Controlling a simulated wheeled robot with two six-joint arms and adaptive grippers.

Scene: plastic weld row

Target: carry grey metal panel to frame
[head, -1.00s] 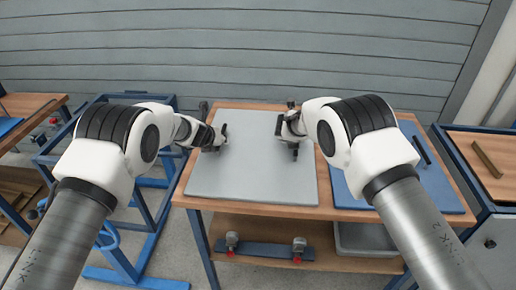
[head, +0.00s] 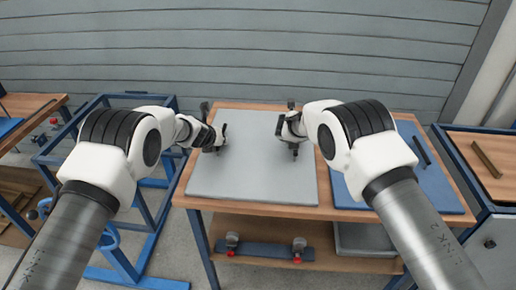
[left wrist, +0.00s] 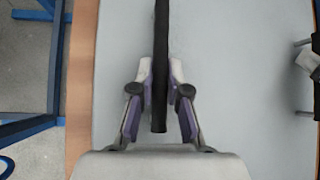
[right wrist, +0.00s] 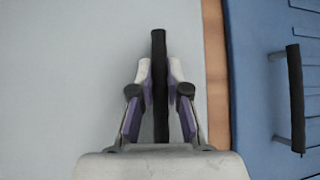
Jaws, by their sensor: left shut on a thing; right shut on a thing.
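The grey metal panel (head: 250,180) lies flat on the wooden table, with two black bar handles on its top. My left gripper (head: 218,140) is over the panel's left part and shut on the left black handle (left wrist: 161,45), which runs between its fingers in the left wrist view. My right gripper (head: 294,146) is over the panel's right part and shut on the right black handle (right wrist: 159,60). The blue metal frame (head: 100,145) stands on the floor left of the table, partly hidden behind my left arm.
A blue panel (head: 405,190) with a black handle (head: 422,151) lies on the table right of the grey panel. A lower shelf (head: 270,235) holds clamps and a grey bin (head: 362,239). A wood-topped bench (head: 490,180) stands at right, another (head: 25,105) at far left.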

